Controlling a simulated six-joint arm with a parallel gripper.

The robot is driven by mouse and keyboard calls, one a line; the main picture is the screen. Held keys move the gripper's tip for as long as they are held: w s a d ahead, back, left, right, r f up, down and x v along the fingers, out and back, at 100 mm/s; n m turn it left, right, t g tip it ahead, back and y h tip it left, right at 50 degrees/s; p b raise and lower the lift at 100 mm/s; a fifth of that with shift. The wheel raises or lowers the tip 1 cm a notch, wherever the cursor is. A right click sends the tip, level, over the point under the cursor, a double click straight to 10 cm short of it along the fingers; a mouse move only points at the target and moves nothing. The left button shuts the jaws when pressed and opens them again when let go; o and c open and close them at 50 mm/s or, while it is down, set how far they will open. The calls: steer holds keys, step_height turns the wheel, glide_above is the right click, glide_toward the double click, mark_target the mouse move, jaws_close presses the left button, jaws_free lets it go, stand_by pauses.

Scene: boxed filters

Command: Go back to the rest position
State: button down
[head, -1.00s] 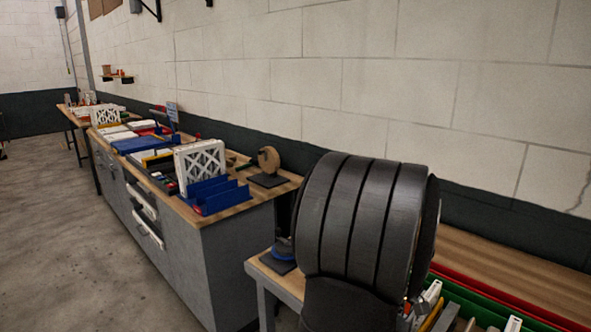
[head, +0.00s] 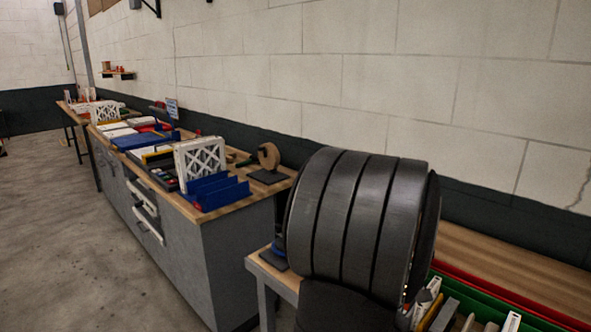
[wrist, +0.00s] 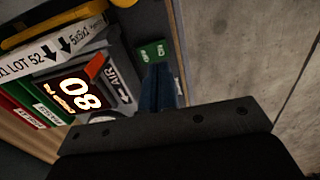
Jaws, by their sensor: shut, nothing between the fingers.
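My gripper (wrist: 160,88) shows in the wrist view as narrow dark blue fingers beyond a dark mounting bar. The fingers are together with nothing seen between them. They point toward a small green tag (wrist: 152,52) at the edge of the wooden surface; I cannot tell the distance. The gripper does not show in the head view, where a large black rounded part of my own arm fills the lower middle and hides what lies behind it.
In the wrist view, a lit number display (wrist: 72,95) and a white box labelled LOT 52 (wrist: 50,50) lie left of the fingers; bare concrete (wrist: 240,50) is at right. In the head view, a grey workbench (head: 225,255) holds blue trays (head: 218,194) and a white lattice-faced filter (head: 203,158).

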step_height(320, 180, up, 2)
steer(key=shift+r, duration=0.1)
step_height(320, 180, down, 6)
steer(key=shift+f, duration=0.1)
steer(key=w+d+r, duration=0.1)
steer(key=r, duration=0.6)
steer(key=w+d+r+g+y, duration=0.1)
steer(key=w+d+r, duration=0.1)
steer(key=r, duration=0.5)
steer(key=shift+w+r, duration=0.15)
steer(key=shift+d+r, duration=0.1)
